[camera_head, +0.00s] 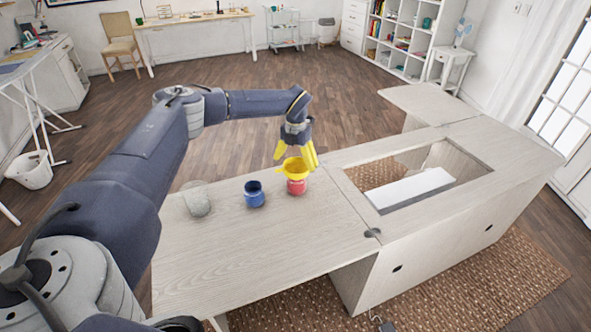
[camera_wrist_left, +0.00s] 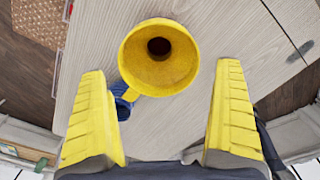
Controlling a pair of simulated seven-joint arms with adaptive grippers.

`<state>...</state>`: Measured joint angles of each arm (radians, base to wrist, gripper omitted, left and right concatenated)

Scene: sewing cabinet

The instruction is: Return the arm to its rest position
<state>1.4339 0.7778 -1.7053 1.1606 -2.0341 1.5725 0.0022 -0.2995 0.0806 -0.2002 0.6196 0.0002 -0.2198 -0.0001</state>
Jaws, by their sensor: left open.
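My left gripper (camera_head: 295,154) is open and empty, its yellow fingers pointing down close above a yellow funnel (camera_head: 293,170). The funnel sits upright on a red jar (camera_head: 297,187) on the cabinet's left leaf. In the left wrist view the funnel (camera_wrist_left: 140,66) lies beyond and between the two spread fingertips, clear of both. The red jar is hidden beneath the funnel in that view. A blue open-topped jar (camera_head: 254,196) stands to the left of the red one; part of it also shows in the left wrist view (camera_wrist_left: 122,108). My right gripper is not in view.
A grey rounded object (camera_head: 196,200) stands at the left on the pale wooden cabinet (camera_head: 300,255). A recessed opening with a white slab (camera_head: 408,188) lies to the right. The leaf's front is clear. A chair (camera_head: 118,42) and shelves (camera_head: 405,38) stand far back.

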